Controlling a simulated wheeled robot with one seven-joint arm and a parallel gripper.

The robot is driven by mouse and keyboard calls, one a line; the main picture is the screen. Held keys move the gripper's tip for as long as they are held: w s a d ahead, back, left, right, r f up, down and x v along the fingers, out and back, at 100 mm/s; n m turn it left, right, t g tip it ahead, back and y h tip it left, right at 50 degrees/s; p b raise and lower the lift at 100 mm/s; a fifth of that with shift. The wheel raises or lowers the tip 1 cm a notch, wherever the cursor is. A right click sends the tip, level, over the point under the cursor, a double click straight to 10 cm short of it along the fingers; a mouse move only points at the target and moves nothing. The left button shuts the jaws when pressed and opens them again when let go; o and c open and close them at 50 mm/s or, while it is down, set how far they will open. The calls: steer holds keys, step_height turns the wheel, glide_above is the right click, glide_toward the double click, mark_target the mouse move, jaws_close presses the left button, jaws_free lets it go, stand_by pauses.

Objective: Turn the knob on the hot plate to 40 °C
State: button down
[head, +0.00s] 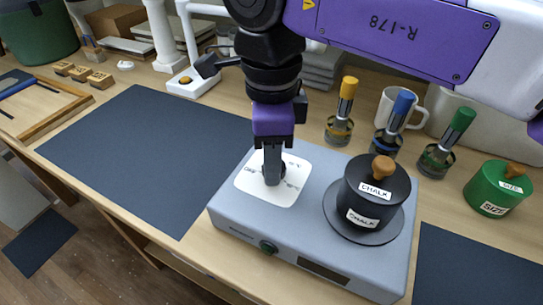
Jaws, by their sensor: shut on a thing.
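The grey hot plate (300,235) sits at the front of the bench. A white dial panel (293,191) with small markings lies on its left top, too small to read. My gripper (273,175) points down over the panel and is shut on the dark knob (283,171) there. The fingers hide most of the knob and any pointer, so I cannot tell its setting. A black pot labelled CHALK (350,198), with a wooden lid knob, stands on the round plate (342,229) at the right.
Yellow (347,90), blue (402,105) and green (462,120) handled tools stand behind the hot plate, near a white mug (387,111). A green SIZE pot (492,190) is at the right. The dark mat (135,155) at left is bare.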

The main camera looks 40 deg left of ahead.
steer(key=shift+m, duration=0.4)
steer(key=m+p, duration=0.2)
steer(key=m, duration=0.3)
steer(key=shift+w+r+m, duration=0.1)
steer(key=shift+m, duration=0.2)
steer(key=m, duration=0.3)
steer(key=shift+m, duration=0.3)
steer(key=m, duration=0.3)
steer(key=shift+w+m, duration=0.15)
steer(key=shift+m, duration=0.15)
steer(key=m, duration=0.3)
steer(key=shift+m, duration=0.4)
steer(key=m, duration=0.3)
steer(key=shift+w+m, duration=0.1)
steer(key=shift+m, duration=0.2)
steer(key=m+b, duration=0.1)
steer(key=m, duration=0.5)
steer(key=shift+d+m, duration=0.15)
steer(key=shift+m, duration=0.15)
